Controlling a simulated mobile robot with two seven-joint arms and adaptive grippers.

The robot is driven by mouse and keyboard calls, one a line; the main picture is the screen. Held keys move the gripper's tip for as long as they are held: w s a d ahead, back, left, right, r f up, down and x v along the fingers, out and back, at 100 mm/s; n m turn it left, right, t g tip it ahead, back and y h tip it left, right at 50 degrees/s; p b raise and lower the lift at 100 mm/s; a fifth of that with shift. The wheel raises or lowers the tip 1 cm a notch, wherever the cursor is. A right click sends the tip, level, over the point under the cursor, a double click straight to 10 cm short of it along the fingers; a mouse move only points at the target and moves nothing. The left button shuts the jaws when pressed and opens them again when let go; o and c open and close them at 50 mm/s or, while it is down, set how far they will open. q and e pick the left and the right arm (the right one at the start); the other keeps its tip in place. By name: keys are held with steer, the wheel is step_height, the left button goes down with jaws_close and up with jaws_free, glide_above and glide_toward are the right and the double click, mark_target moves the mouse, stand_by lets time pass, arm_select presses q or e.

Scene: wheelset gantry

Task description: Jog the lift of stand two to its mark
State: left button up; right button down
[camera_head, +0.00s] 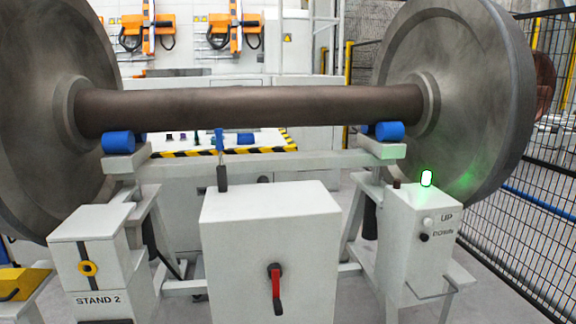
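Stand two, labelled "STAND 2" (98,300), stands in front of me under a wheelset. The wheelset's brown axle (250,108) runs level between two large grey wheels and sits at blue rollers (117,142) and (389,131) on the lift's grey crossbeam (290,161). On the right a control box (405,250) carries a white button (428,221) beside "UP", a black button (424,237) beside a blurred label, and a lit green lamp (426,178). A slim upright blue piece (219,140) above a dark block (222,179) stands at mid-beam; I cannot make out a mark. Neither gripper is in view.
A grey cabinet (240,240) with a red handle (276,288) stands in the middle front. Black mesh fence (520,220) closes the right side. A bench with striped edging (225,152) is behind.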

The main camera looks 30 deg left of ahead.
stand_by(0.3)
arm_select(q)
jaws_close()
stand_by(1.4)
